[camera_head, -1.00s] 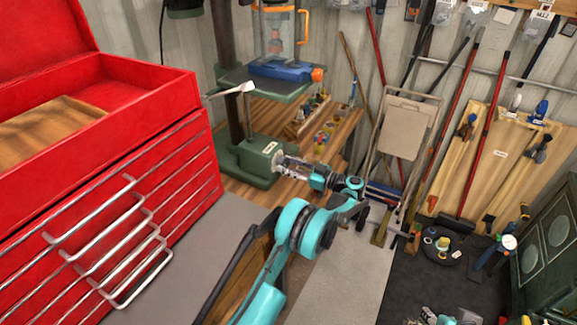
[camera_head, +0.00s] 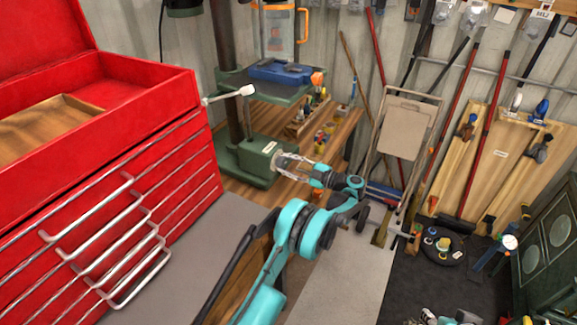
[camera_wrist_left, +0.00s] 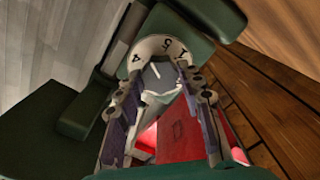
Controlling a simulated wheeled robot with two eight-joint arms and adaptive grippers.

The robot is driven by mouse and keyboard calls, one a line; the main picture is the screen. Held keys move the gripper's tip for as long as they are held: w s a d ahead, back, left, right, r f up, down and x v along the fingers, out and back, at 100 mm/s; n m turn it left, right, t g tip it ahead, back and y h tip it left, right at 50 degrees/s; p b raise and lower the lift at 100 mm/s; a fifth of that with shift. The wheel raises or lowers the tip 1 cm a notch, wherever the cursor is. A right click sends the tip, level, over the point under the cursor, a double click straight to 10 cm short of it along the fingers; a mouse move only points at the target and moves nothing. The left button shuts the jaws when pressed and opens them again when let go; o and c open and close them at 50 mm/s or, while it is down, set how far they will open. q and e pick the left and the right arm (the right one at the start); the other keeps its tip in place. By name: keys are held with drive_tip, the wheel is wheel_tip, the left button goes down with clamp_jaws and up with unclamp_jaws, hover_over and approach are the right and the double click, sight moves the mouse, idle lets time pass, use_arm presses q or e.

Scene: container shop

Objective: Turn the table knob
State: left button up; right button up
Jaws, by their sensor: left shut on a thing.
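The green drill press (camera_head: 262,158) stands on the wooden bench, with its dark table (camera_head: 262,88) above the base. My left gripper (camera_head: 280,160) reaches in front of the base; the part it holds is hard to make out there. In the left wrist view my left gripper (camera_wrist_left: 158,88) has a finger on either side of a grey knob (camera_wrist_left: 163,75) and is shut on it. A white dial with numbers (camera_wrist_left: 160,47) sits just behind the knob. I cannot be sure this is the table knob. My right gripper is not in view.
A lever with a white end (camera_head: 246,90) sticks out left of the press table. A blue object (camera_head: 280,71) lies on that table. A red tool chest (camera_head: 150,180) with metal handles fills the left. A folded trolley (camera_head: 402,135) and long tools stand at right.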

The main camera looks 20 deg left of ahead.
use_arm(q)
drive_tip(key=n, duration=0.5)
drive_tip(key=shift+n, duration=0.3)
drive_tip(key=n, duration=1.2)
drive_tip(key=shift+n+b, duration=0.3)
drive_tip(key=n, duration=0.5)
drive_tip(key=shift+n, duration=0.4)
drive_tip(key=o, duration=1.2)
drive_tip(key=shift+c, duration=0.2)
drive_tip(key=shift+r, duration=0.1)
